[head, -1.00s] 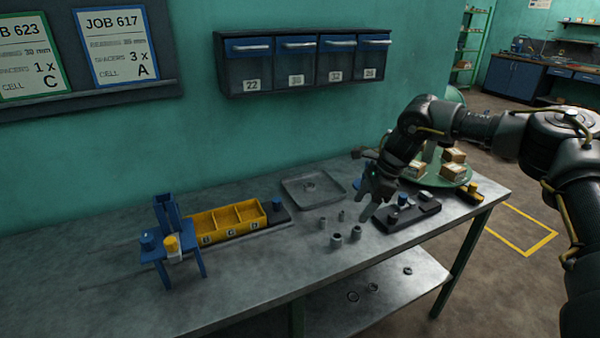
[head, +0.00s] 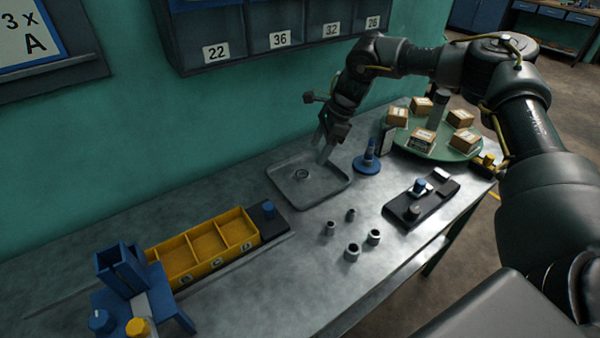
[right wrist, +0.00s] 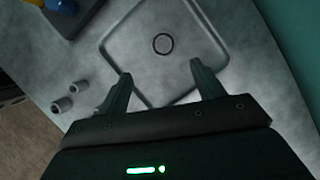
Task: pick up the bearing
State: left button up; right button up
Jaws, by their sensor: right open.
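The bearing (head: 302,174) is a small dark ring lying flat in the shallow grey tray (head: 318,200). In the right wrist view the bearing (right wrist: 163,43) lies inside the tray's raised rim, beyond the fingertips and roughly between their lines. My right gripper (head: 325,148) is open and empty above the tray's back right part, to the right of the bearing and apart from it. Its two fingers (right wrist: 160,75) are spread in the right wrist view. My left gripper is in no view.
Several metal sleeves (head: 352,252) stand in front of the tray. A blue spindle (head: 369,160) is right of it, near a green round stand (head: 440,148) with small boxes. A black fixture (head: 421,200) is at the right. A yellow bin (head: 200,248) and blue stand (head: 140,290) are left.

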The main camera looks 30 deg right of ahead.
aim_at(307, 173)
jog(key=x, duration=0.3)
jog(key=shift+w+f+p, duration=0.15)
jog(key=shift+f+p, duration=0.15)
jog(key=shift+a+f, duration=0.1)
jog(key=shift+f, duration=0.05)
jog(key=shift+a+f, duration=0.1)
jog(key=shift+f, duration=0.05)
jog(key=x, duration=0.1)
jog(key=p+x, duration=0.1)
jog(key=x, duration=0.1)
jog(key=p+x, duration=0.1)
jog(key=shift+w+f, duration=0.2)
jog(key=shift+w, duration=0.1)
jog(key=shift+f, duration=0.25)
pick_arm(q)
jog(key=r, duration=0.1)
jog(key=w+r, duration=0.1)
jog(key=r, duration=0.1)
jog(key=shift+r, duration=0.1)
pick_arm(e)
jog(key=c, duration=0.8)
